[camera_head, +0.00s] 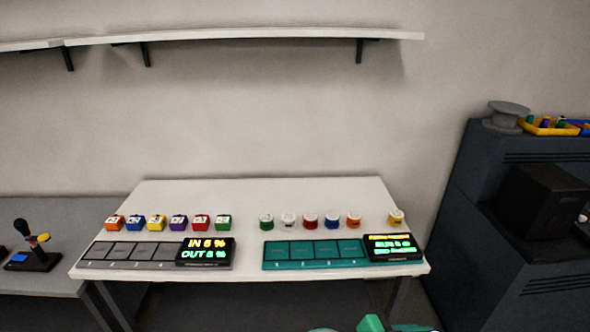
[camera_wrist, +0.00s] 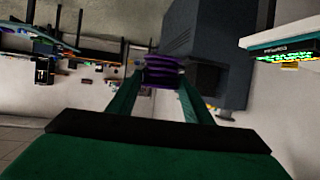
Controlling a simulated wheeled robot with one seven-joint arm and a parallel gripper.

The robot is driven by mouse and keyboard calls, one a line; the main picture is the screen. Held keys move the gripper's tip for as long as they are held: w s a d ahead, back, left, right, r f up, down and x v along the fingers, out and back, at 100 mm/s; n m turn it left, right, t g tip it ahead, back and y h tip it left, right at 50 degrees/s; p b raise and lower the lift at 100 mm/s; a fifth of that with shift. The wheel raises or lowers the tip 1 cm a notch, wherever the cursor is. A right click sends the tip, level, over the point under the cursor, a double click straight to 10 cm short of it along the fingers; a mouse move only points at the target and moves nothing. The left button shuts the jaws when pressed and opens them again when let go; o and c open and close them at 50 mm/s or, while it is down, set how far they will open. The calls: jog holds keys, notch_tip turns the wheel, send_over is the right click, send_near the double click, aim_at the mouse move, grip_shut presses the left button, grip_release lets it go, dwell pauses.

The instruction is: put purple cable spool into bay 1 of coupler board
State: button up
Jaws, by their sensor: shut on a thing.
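The purple cable spool (camera_wrist: 165,66) is ribbed and dark, seen in the wrist view between the two green fingers of my gripper (camera_wrist: 162,82). My gripper is shut on it, and the spool is clear of the table. The teal coupler board (camera_head: 264,267) lies at the front right of the white table in the head view. It has a row of bays, which look empty, and a lit display at its right end. The leftmost bay (camera_head: 276,248) is bare. The bay numbers are too small to read surely. In the head view the spool is not visible; only green parts of mine show at the bottom edge.
Behind the board stand several spools, including green (camera_head: 266,221), red (camera_head: 310,220), orange (camera_head: 354,220) and yellow (camera_head: 396,216), with a gap before the yellow. A grey board (camera_head: 135,263) with colored blocks behind it lies left. A dark cabinet (camera_head: 465,230) stands right.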

jog(key=shift+s+d+r, duration=0.1)
jog(key=shift+s+r, duration=0.05)
jog(key=shift+s, duration=0.15)
jog(key=w+d+r+n+t, duration=0.2)
jog(key=w+r+n+t, duration=0.15)
jog(key=w+r, duration=1.1)
jog(key=w+a+f+n+t+y, duration=0.3)
jog(key=w+a, duration=0.3)
jog(key=a, duration=0.1)
jog(key=w+a+f+n+t+y, duration=0.3)
jog(key=w+a, duration=0.3)
jog(key=a+f+n+t+y, duration=0.15)
jog(key=a+f, duration=0.35)
jog(key=f, duration=0.6)
jog(key=a+f+n+y, duration=0.3)
jog(key=a+f, duration=0.2)
jog(key=f, duration=0.6)
jog(key=s+a+f+y, duration=0.1)
jog(key=s+a+f, duration=0.1)
jog(key=s+f, duration=0.3)
jog(key=s+a+f+n, duration=0.1)
jog(key=s+a+f, duration=0.2)
jog(key=f, duration=0.9)
jog(key=s+a+f+n+y, duration=0.1)
jog(key=s+a+f, duration=0.2)
jog(key=s+f, duration=0.4)
jog(key=shift+a+f+t+y, duration=0.2)
jog(key=shift+f+t+y, duration=0.15)
jog(key=shift+f, duration=0.3)
jog(key=shift+s, duration=0.1)
